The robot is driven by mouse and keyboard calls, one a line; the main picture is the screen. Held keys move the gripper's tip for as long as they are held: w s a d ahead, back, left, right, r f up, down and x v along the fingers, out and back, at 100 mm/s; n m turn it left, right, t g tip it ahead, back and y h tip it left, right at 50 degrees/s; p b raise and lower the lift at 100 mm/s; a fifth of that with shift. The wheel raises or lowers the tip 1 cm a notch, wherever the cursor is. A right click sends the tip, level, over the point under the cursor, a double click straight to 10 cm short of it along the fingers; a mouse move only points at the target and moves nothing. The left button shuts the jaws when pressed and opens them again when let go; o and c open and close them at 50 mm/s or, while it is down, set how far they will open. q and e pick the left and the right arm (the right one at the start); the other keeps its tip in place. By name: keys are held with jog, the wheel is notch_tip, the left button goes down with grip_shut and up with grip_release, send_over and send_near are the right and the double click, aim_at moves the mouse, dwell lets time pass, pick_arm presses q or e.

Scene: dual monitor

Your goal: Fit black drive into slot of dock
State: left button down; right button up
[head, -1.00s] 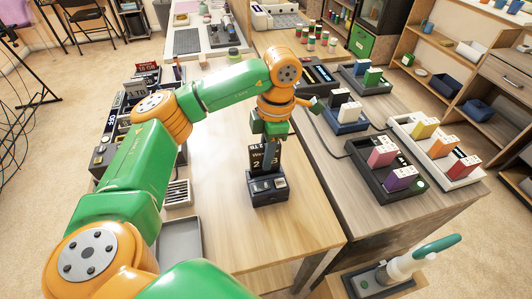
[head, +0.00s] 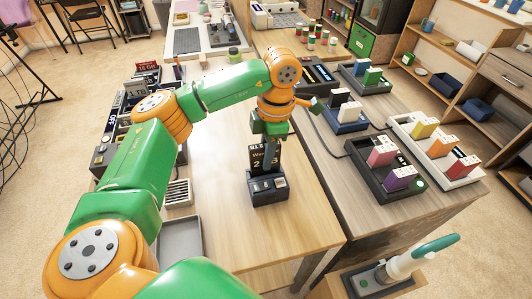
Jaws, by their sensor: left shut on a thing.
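My left gripper (head: 270,141) is over the middle of the light wooden table, pointing down. It is shut on a dark upright piece, taken to be the black drive (head: 257,158), with pale lettering that seems to read "2 TB". The fingers cover part of it. Directly below is a small dark block-like base (head: 268,189) with pale marks on its front. The drive's lower end meets or overlaps this base in the picture; I cannot tell whether it is seated in a slot. I cannot tell whether this base is the dock. My right gripper is out of view.
On the grey-brown table at right are several docks with coloured drives, including a dark one (head: 374,184) and a white one (head: 461,180). A grey tray (head: 180,243) and dark boxes line the left edge. Bare wood lies in front of the base.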

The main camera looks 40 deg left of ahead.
pick_arm(q)
jog(key=shift+f+b, duration=1.2)
jog(key=shift+f, duration=0.45)
jog(key=c, duration=0.6)
grip_release()
jog(key=shift+c, duration=0.2)
jog(key=shift+r, duration=0.15)
jog(key=r, duration=0.2)
jog(key=r+p, duration=0.1)
jog(key=r, duration=0.3)
jog(key=shift+w+d+r+p, duration=0.25)
jog(key=shift+w+r+p, duration=0.1)
jog(key=shift+r+p, duration=0.05)
